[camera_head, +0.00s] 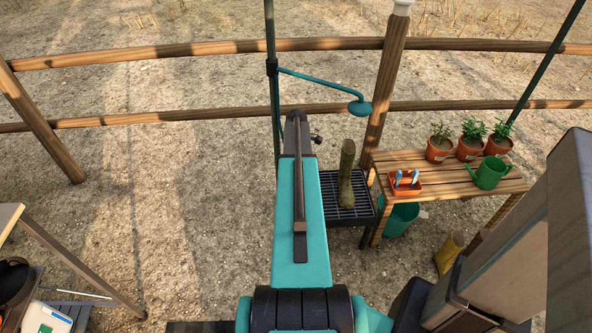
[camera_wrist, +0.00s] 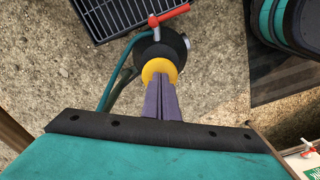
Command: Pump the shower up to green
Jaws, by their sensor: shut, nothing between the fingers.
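A teal shower head (camera_head: 360,107) hangs from a curved arm on a green pole (camera_head: 271,60) in the head view. In the wrist view a dark round pump body (camera_wrist: 166,46) stands on the gravel, with a yellow disc (camera_wrist: 150,68) on top. A red handle (camera_wrist: 168,15) and a teal hose (camera_wrist: 113,70) are beside it. My gripper (camera_wrist: 160,85) is shut and empty, its purple-grey fingers pointing at the yellow disc. I cannot tell whether they touch it. No gauge colour can be read. My arm hides most of the pump in the head view.
A muddy boot (camera_head: 347,170) stands on a black grate (camera_head: 369,205). A wooden bench (camera_head: 430,183) at right holds potted plants, a green watering can (camera_head: 489,172) and an orange tray (camera_head: 404,190). A teal bucket (camera_head: 399,220) is under it. Open gravel lies left.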

